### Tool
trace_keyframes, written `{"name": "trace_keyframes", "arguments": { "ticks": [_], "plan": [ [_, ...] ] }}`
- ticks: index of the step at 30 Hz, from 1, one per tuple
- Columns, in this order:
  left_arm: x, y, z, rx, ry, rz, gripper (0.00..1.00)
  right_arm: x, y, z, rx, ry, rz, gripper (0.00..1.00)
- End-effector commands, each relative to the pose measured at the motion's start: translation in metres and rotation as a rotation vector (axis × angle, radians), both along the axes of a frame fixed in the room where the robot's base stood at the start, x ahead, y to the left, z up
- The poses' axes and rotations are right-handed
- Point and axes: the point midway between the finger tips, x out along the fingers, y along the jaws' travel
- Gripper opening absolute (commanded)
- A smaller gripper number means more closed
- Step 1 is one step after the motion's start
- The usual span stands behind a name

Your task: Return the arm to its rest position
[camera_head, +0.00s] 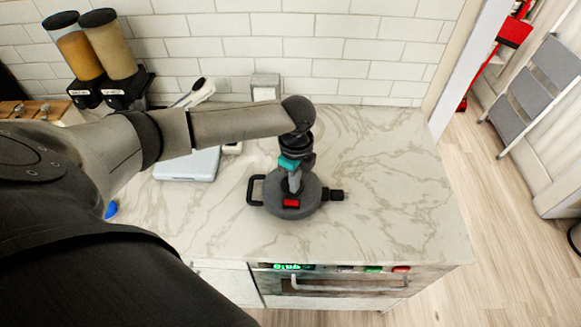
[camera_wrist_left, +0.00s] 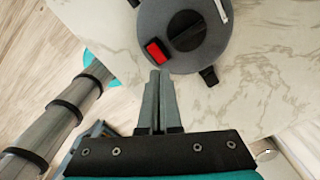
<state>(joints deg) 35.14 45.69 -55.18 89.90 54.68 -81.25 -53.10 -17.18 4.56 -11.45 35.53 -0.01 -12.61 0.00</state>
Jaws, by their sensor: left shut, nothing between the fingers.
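My left arm reaches in from the left over the marble counter in the head view. My left gripper (camera_head: 295,184) points down above a round grey device (camera_head: 306,206) with a red button, a black side handle and a black knob. In the left wrist view its fingers (camera_wrist_left: 159,78) are together with nothing between them. The device (camera_wrist_left: 218,48) shows just beyond the fingertips there. I cannot tell whether the fingers touch it. My right gripper is not in view.
The counter (camera_head: 400,190) is clear to the right of the device. A pale flat appliance (camera_head: 187,166) lies behind my arm, with two dispensers (camera_head: 112,45) at the back left. A blue item (camera_head: 111,210) lies at left. A step stool (camera_head: 535,85) stands at the right.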

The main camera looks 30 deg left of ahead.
Motion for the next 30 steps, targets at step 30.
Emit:
{"name": "trace_keyframes", "arguments": {
  "ticks": [30],
  "plan": [
    [-0.052,-0.103,-0.010,-0.142,-0.051,0.113,0.00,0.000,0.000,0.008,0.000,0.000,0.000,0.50]
  ]
}}
